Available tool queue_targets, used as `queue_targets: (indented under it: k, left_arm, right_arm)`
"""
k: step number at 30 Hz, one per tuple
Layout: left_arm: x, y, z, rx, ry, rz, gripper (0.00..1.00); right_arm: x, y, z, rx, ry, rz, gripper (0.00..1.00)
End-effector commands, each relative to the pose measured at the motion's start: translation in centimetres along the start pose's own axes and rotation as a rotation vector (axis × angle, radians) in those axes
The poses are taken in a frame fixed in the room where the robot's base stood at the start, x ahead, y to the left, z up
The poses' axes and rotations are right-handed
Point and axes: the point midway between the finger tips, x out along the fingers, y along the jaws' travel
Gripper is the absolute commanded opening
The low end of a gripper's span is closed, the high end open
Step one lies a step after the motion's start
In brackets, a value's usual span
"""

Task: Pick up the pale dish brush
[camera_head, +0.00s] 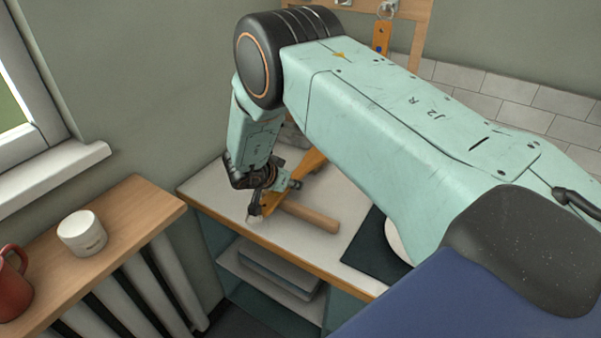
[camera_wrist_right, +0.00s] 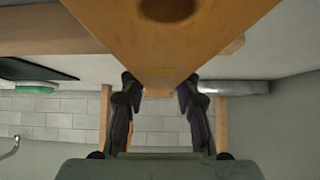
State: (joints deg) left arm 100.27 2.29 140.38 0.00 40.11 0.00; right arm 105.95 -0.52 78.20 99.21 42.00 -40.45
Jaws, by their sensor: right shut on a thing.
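My right gripper (camera_head: 264,202) is low over the near left part of the white counter. I cannot tell for sure that this is the pale dish brush. In the wrist view the right gripper (camera_wrist_right: 159,88) is shut on the orange-brown wooden piece (camera_wrist_right: 160,45), which has a dark round hole and fills the top of the picture. My arm hides part of the counter. My left gripper is not in view.
A round wooden rod (camera_head: 312,217) lies on the counter (camera_head: 222,187) close beside the gripper. A dark mat (camera_head: 372,252) with a white plate (camera_head: 398,243) lies to the right. A white pot (camera_head: 82,233) and a red mug (camera_head: 12,285) stand on the wooden sill at left.

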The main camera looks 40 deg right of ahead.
Motion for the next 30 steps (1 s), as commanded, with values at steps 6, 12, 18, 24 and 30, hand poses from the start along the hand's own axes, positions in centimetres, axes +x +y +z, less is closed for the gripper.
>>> queue_targets:
  k: [6,12,18,24,30]
  left_arm:
    - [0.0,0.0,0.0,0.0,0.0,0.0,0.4]
    - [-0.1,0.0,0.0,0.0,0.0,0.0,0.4]
    - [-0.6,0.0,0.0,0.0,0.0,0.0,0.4]
    - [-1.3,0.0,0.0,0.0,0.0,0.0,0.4]
    - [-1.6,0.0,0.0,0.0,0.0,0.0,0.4]
  right_arm:
    - [0.1,0.0,0.1,-0.001,-0.002,-0.001,0.0]
    - [-0.2,0.0,-0.1,0.0,-0.003,0.0,0.0]
    - [-2.4,-0.1,-2.4,0.002,-0.001,-0.002,0.0]
    - [-5.2,0.0,-5.2,0.002,-0.001,-0.002,0.0]
    - [-6.8,0.0,-6.7,0.0,-0.001,-0.001,0.0]
